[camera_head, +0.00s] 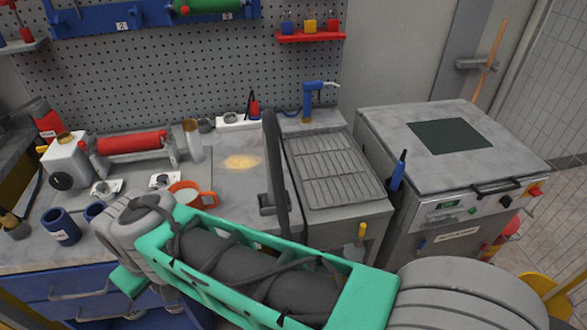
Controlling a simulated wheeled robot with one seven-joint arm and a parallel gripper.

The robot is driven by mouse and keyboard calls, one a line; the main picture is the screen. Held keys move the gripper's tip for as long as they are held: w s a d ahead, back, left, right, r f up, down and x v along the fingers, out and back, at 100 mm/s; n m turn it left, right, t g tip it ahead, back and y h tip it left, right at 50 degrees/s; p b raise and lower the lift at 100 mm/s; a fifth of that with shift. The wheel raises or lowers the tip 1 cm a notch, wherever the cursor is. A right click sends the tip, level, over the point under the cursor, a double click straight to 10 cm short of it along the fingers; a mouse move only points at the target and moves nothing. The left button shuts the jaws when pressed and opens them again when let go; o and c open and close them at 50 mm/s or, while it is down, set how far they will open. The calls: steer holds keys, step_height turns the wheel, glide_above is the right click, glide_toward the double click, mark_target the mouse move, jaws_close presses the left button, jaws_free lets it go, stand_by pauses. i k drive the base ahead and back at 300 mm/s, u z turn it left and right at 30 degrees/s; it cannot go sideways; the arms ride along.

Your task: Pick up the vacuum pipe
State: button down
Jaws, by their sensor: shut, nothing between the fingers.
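A tall dark grey pipe (277,165), which looks like the vacuum pipe, stands nearly upright in the middle of the view, in front of the grey worktop (232,180). A small dark bracket-like part (267,204) sits at its lower left. Its lower end is hidden behind my green arm link. My arm crosses the foreground from lower right to the left, apart from the visible upper pipe in the picture. My gripper does not show, and no grip on the pipe can be seen.
A sink with a wire rack (335,172) and blue tap (308,100) lies right of the pipe. A grey machine (450,155) stands farther right.

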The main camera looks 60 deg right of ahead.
mark_target(267, 202)
steer(key=z, duration=1.6)
